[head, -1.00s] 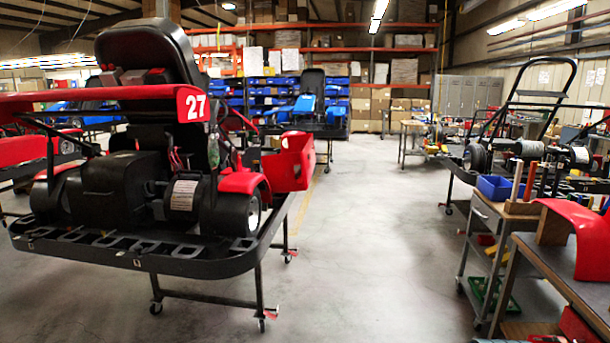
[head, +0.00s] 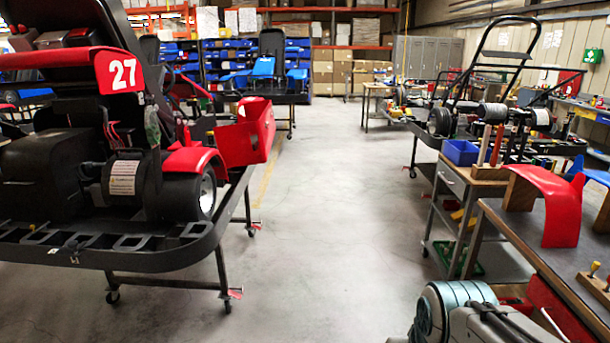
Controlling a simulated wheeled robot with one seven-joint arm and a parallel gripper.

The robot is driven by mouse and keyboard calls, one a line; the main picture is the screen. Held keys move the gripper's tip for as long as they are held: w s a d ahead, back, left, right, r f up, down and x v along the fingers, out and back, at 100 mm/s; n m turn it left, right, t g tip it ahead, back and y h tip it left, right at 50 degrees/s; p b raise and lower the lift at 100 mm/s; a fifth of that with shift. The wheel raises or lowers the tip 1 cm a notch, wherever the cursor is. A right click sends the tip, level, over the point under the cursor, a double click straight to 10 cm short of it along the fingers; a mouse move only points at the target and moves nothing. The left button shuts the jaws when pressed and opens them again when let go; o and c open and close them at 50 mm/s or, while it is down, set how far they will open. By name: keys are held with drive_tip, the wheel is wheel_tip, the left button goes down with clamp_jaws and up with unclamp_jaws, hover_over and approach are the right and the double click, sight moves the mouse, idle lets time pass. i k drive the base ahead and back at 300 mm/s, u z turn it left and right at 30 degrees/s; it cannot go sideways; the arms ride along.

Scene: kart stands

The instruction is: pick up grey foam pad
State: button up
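I cannot make out a grey foam pad in the head view. My gripper is not in view. A grey rounded part at the bottom right edge appears to be my own arm, and the fingers do not show.
At right are a workbench (head: 525,240) with a red curved panel (head: 548,205) and a cart with a blue bin (head: 461,152). The concrete floor (head: 320,200) between is clear.

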sight(254, 139)
drive_tip(key=u, duration=0.05)
drive_tip(key=i, duration=3.05)
drive_tip(key=u, duration=0.4)
drive_tip(key=i, duration=1.55)
drive_tip(key=u, duration=0.15)
